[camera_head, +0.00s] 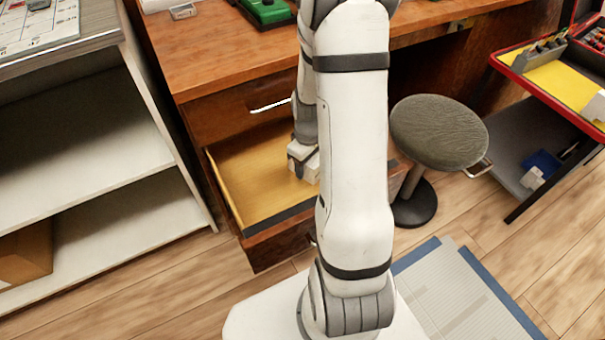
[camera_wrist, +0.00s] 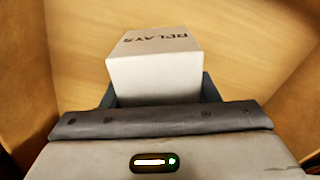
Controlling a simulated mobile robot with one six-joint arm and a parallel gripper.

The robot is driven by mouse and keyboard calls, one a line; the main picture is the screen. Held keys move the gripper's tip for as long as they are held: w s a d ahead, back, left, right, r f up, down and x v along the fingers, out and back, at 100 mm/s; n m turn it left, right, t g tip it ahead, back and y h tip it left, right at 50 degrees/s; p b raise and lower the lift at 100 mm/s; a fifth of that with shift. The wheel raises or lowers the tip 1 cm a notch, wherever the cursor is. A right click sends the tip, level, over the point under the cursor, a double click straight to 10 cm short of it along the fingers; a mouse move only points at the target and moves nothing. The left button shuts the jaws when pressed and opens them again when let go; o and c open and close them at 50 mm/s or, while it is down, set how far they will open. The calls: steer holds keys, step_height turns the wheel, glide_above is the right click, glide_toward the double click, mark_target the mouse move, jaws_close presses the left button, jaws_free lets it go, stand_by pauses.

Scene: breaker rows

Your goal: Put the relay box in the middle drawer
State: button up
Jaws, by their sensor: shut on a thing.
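The relay box (camera_wrist: 156,72) is a small white box with "RELAYS" printed on its top face. My gripper (camera_wrist: 158,92) is shut on it, with a dark finger on each side. In the head view the gripper (camera_head: 302,154) is over the open middle drawer (camera_head: 245,182), near its right part, with the white box (camera_head: 308,170) below it, partly hidden by my arm. The drawer has a light wooden floor and is pulled out under the desk. I cannot tell whether the box touches the drawer floor.
A shut drawer with a bright handle (camera_head: 270,106) is above the open one. A grey round stool (camera_head: 438,132) stands to the right. A white shelf unit (camera_head: 90,140) is at the left. The drawer's left part is bare.

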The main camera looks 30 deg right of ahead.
mark_target(307, 174)
step_height(307, 174, down, 5)
steer(key=shift+r+b, duration=0.15)
steer(key=shift+b, duration=0.7)
steer(key=shift+r, duration=0.1)
steer(key=o, duration=1.1)
